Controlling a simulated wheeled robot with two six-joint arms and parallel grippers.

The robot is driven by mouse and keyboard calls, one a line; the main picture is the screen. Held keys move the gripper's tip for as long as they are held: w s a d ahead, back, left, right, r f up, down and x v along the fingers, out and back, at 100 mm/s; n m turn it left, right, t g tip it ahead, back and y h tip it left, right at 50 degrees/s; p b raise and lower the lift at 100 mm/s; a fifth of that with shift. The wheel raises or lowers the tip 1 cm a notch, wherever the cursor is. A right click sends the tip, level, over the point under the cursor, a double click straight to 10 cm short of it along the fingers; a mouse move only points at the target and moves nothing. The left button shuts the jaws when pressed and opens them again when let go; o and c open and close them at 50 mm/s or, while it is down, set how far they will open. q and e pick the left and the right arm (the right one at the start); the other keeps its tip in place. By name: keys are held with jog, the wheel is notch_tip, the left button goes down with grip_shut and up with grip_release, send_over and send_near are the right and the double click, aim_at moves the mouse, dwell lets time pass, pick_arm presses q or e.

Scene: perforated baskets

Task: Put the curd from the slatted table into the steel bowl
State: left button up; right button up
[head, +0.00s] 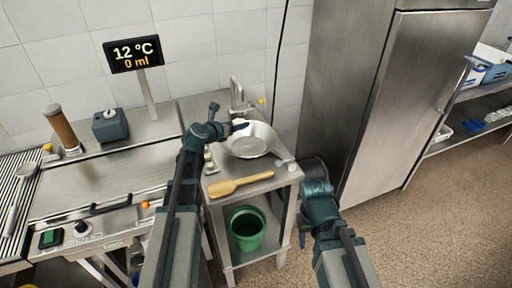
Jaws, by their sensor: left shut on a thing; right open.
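The steel bowl (262,141) stands on the small steel table, with its open top facing up. My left gripper (239,126) is at the bowl's upper left rim, shut on a small pale lump that looks like the curd (240,121). It is too small to tell whether the lump touches the rim. The slatted table (28,222) is at the far left, with no curd visible on its shown part. My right gripper (289,163) is open and empty at the small table's right edge; its fingers are hard to make out.
A wooden paddle (240,184) lies in front of the bowl. A tap (237,92) stands behind it. A green bucket (246,228) is on the lower shelf. A tall steel cabinet (385,95) is close on the right. A ladle (20,195) lies on the slatted table.

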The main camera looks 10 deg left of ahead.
pick_arm(q)
jog(key=s+a+f+b, duration=0.1)
jog(key=s+a+f, duration=0.1)
jog(key=s, duration=0.5)
jog(key=s+a+f+b, duration=0.1)
jog(key=s+a+b, duration=0.1)
jog(key=s, duration=0.4)
send_over(249, 154)
jog(key=s, duration=0.1)
jog(key=shift+a+f+b, duration=0.35)
jog(key=shift+f+b, duration=0.1)
jog(key=shift+f, duration=0.3)
jog(key=shift+w+d, duration=0.15)
jog(key=shift+w, duration=0.2)
jog(key=f+b, duration=0.1)
jog(key=b, duration=0.1)
jog(key=f+b, duration=0.1)
jog(key=f, duration=0.1)
jog(key=shift+w+d+f+b, duration=0.15)
jog(key=shift+w+f+b, duration=0.05)
jog(key=shift+f+b, duration=0.15)
jog(key=shift+f+b, duration=0.55)
